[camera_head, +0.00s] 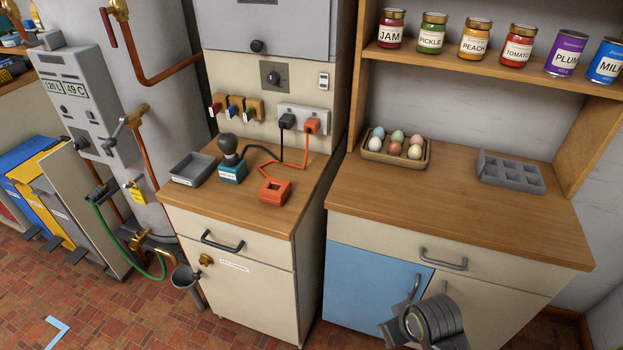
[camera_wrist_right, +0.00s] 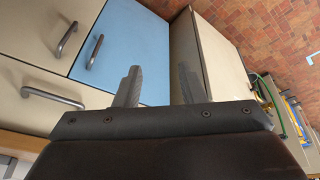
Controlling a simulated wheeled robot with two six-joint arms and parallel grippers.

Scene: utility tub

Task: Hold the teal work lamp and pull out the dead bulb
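The teal work lamp (camera_head: 232,173) stands upright on the wooden top of the middle cabinet, with a small label on its front. A dark grey bulb (camera_head: 228,146) sits upright in its top. A dark cord runs from the lamp's side toward the wall sockets. My right arm shows at the lower right of the head view, in front of the cabinet doors and well away from the lamp. In the right wrist view my right gripper (camera_wrist_right: 157,84) has its two fingers apart with nothing between them. My left gripper is in neither view.
A grey tray (camera_head: 193,168) lies left of the lamp, and an orange box (camera_head: 275,191) with a square opening lies to its right. An egg carton (camera_head: 396,149) and a grey compartment tray (camera_head: 511,173) rest on the right counter. Jars (camera_head: 432,33) line the shelf above.

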